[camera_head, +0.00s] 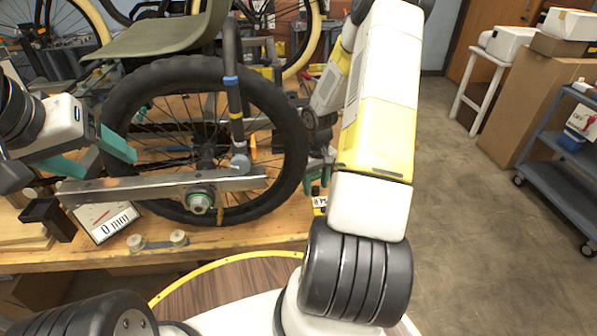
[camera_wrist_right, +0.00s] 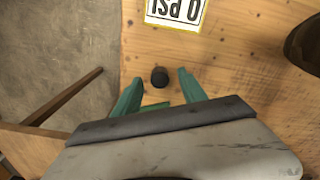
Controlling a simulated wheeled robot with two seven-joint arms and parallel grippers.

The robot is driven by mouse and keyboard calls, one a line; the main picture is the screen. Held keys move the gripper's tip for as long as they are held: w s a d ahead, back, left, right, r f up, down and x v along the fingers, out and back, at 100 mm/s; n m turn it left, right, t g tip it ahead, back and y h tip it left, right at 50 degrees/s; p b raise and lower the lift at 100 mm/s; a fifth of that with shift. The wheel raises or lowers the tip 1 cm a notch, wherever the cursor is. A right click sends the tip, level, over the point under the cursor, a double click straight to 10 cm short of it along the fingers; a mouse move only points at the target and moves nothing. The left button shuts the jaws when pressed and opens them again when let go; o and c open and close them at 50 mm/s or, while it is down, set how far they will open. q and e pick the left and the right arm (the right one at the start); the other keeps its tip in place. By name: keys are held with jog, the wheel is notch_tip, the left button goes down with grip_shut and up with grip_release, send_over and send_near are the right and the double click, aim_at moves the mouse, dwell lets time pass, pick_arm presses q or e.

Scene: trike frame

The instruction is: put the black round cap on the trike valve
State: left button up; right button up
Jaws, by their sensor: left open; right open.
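The black round cap (camera_wrist_right: 160,77) lies on the wooden tabletop in the right wrist view. It sits just ahead of my right gripper (camera_wrist_right: 160,90), near the gap between its teal fingers, which are apart and hold nothing. In the head view my right gripper (camera_head: 318,172) is mostly hidden behind its own arm, and I cannot pick out the cap there. My left gripper (camera_head: 98,158) is open and empty in front of the left side of the trike wheel (camera_head: 288,110). I cannot make out the valve on the wheel.
A metal bar (camera_head: 160,186) crosses the wheel's front. A "0 psi" display (camera_wrist_right: 176,10) lies beyond the cap; a "0 mm" display (camera_head: 112,222) lies at the left of the workbench (camera_head: 240,236). The table edge runs just left of the cap in the wrist view.

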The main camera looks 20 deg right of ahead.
aim_at(316, 188)
grip_shut()
dwell(0.4)
notch_tip(316, 188, up, 18)
dwell(0.6)
jog(key=shift+r, duration=0.1)
jog(key=shift+r, duration=1.9)
